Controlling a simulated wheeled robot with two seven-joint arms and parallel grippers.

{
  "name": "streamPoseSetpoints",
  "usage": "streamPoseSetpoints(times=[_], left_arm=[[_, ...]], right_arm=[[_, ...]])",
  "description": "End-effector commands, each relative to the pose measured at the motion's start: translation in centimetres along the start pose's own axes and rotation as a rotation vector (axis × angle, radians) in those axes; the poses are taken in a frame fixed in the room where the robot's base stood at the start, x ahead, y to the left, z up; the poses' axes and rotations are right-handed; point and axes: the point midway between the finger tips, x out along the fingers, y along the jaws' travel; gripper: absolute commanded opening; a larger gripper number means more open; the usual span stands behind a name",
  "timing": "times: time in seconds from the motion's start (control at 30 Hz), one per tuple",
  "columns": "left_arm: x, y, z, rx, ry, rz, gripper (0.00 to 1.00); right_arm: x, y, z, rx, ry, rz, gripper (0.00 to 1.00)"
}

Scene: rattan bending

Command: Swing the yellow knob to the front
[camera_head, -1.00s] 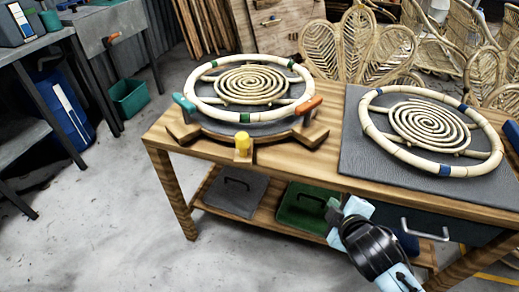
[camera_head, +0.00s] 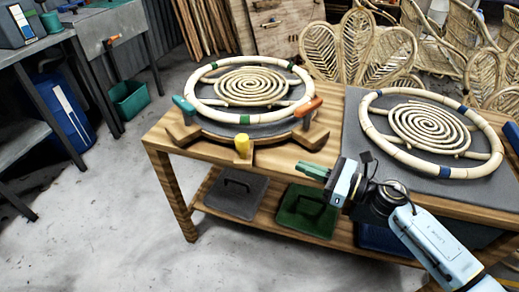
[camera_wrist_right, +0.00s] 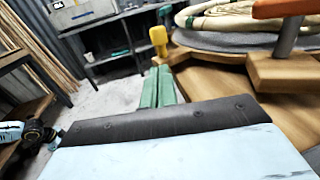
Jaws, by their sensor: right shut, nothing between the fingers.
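The yellow knob (camera_head: 242,145) stands upright on a wooden arm at the front of the round wooden jig (camera_head: 275,137). My right gripper (camera_head: 313,171), with green fingers, is shut and empty. It is to the right of the knob in the head view, clear of it, near the table's front edge. In the right wrist view, the shut green fingers (camera_wrist_right: 157,88) point towards the knob (camera_wrist_right: 158,40), which shows just beyond their tips. A blue and black part at the lower left of that view looks like my left arm; its fingers are not clear.
The jig holds a rattan ring (camera_head: 245,119) with a spiral. A teal handle (camera_head: 184,108) and an orange handle (camera_head: 308,107) stand beside it. A second rattan ring (camera_head: 376,128) lies on a grey mat. Floor left of the table is clear.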

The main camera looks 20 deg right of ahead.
Motion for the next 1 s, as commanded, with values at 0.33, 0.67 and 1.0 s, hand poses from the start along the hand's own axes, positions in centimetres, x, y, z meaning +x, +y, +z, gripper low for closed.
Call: streamPoseSetpoints(times=[0.33, 0.67, 1.0], left_arm=[[0.2, 0.1, 0.4, 0.002, -0.003, 0.001, 0.36], [0.3, 0.1, 0.3, 0.002, -0.003, 0.001, 0.36], [0.1, 0.0, 0.2, 0.002, -0.003, 0.000, 0.36]], right_arm=[[7.0, 0.0, 0.3, 0.004, -0.007, 0.000, 0.00], [12.3, 0.0, 0.1, 0.007, -0.004, -0.002, 0.00], [13.2, 0.0, 0.1, 0.007, -0.003, -0.002, 0.00]])
